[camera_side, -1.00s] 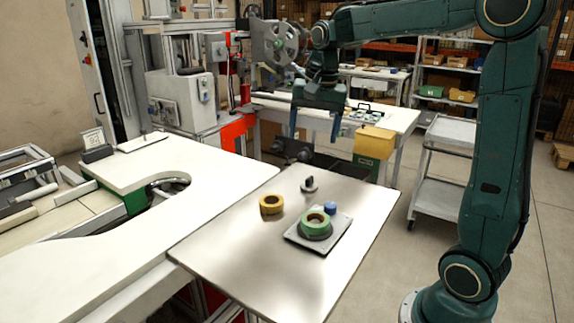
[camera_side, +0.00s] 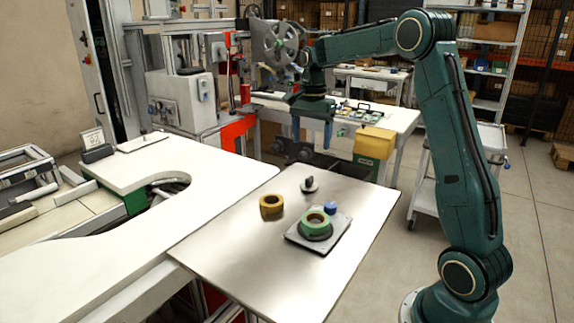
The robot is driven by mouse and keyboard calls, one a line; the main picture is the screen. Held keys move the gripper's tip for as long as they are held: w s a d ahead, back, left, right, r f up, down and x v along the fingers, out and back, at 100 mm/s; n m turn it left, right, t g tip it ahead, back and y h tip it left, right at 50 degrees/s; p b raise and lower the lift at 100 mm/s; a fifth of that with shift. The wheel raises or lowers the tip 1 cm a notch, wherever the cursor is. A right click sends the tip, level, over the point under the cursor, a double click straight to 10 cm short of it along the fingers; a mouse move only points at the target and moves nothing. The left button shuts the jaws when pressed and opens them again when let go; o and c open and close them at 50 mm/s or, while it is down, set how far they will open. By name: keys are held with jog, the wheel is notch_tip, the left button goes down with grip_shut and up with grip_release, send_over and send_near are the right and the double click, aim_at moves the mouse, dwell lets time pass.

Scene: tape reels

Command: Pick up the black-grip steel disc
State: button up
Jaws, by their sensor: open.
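The steel disc with a black grip (camera_side: 309,185) lies on the far part of the steel table (camera_side: 250,245), its grip standing up. My gripper (camera_side: 312,146) hangs above and beyond the disc, fingers pointing down. It is open and empty, and apart from the disc. Nothing hides the disc in this view.
The table's near and right parts are clear.

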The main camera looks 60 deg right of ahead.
aim_at(309, 177)
jog(key=shift+f, duration=4)
jog(key=shift+f, duration=2.6)
jog(key=c, duration=1.2)
jog(key=shift+r, duration=0.2)
notch_tip(309, 177, up, 20)
jog(key=shift+f, duration=0.15)
